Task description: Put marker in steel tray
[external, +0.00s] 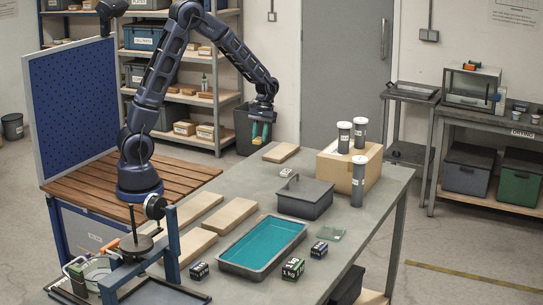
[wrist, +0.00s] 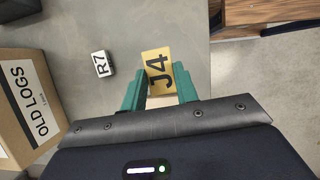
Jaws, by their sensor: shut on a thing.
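The yellow marker (wrist: 157,68) reads J4 in the wrist view, and my gripper (wrist: 160,92) is shut on it with green fingers at its two sides. In the external view my gripper (external: 260,131) hangs at the far end of the table, well away from the tray. The steel tray (external: 237,271) is a shallow grey metal pan with a teal inside, at the front of the table. Nothing shows inside it. The tray is not seen in the wrist view.
A small R7 block (wrist: 102,64) lies nearby. A lidded dark box (external: 304,199) stands between gripper and tray. Planks (external: 225,216) and small blocks (external: 293,269) surround the tray.

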